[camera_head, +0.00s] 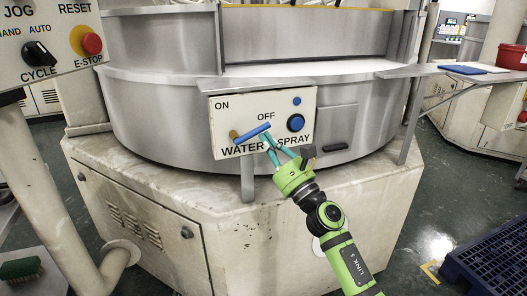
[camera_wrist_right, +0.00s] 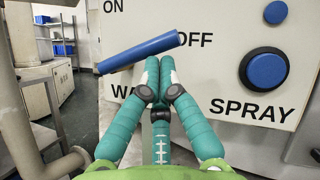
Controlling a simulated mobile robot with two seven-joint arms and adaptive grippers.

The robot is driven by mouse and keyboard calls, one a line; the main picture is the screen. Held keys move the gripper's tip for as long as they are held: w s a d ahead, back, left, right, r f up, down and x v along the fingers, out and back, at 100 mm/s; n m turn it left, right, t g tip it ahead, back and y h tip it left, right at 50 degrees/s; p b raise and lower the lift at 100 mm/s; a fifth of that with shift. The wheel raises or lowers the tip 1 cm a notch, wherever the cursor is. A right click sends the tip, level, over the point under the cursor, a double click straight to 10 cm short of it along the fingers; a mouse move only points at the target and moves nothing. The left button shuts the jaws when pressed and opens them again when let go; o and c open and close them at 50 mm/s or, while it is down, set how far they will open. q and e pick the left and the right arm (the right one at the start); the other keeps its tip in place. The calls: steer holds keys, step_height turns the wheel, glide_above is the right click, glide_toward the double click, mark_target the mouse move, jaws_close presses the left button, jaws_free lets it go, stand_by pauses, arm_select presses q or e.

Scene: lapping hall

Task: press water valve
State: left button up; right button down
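The water valve's blue lever (camera_head: 253,131) sits on the cream panel (camera_head: 222,119), above the WATER label and between ON and OFF. It tilts up to the right. In the wrist view the lever (camera_wrist_right: 140,53) crosses the upper middle, with its right end near OFF. My right gripper (camera_head: 267,143) is just below and right of the lever's right end. In the wrist view its teal fingertips (camera_wrist_right: 159,64) are drawn together, with nothing seen between them. They look very close under the lever; I cannot tell whether they touch it. My left gripper is not in view.
The blue SPRAY button (camera_head: 296,123) and a smaller blue button (camera_head: 297,101) are on the panel's right. A control box with a red E-stop (camera_head: 91,43) is at upper left. A side shelf (camera_head: 440,71) holds a red tub (camera_head: 511,56). A blue pallet (camera_head: 492,262) lies at lower right.

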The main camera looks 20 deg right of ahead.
mark_target(267, 127)
steer(key=r+n+g+y+p, duration=0.1)
steer(key=n, duration=0.1)
steer(key=r+n+g+y+p, duration=0.1)
steer(key=n+p, duration=0.1)
steer(key=n, duration=0.1)
steer(key=r+n+g+y+p, duration=0.1)
steer(key=r+n+g, duration=0.1)
steer(key=n, duration=0.1)
steer(key=shift+a, duration=0.25)
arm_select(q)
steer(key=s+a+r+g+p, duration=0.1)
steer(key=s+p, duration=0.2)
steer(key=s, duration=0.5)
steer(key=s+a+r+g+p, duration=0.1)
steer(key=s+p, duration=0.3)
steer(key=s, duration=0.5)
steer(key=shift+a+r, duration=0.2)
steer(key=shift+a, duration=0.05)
arm_select(e)
steer(key=a+r+n+g, duration=0.1)
steer(key=n, duration=0.1)
steer(key=a+r+n+g, duration=0.1)
steer(key=n+g, duration=0.1)
steer(key=n, duration=0.1)
steer(key=shift+a+r, duration=0.15)
steer(key=shift+a, duration=0.25)
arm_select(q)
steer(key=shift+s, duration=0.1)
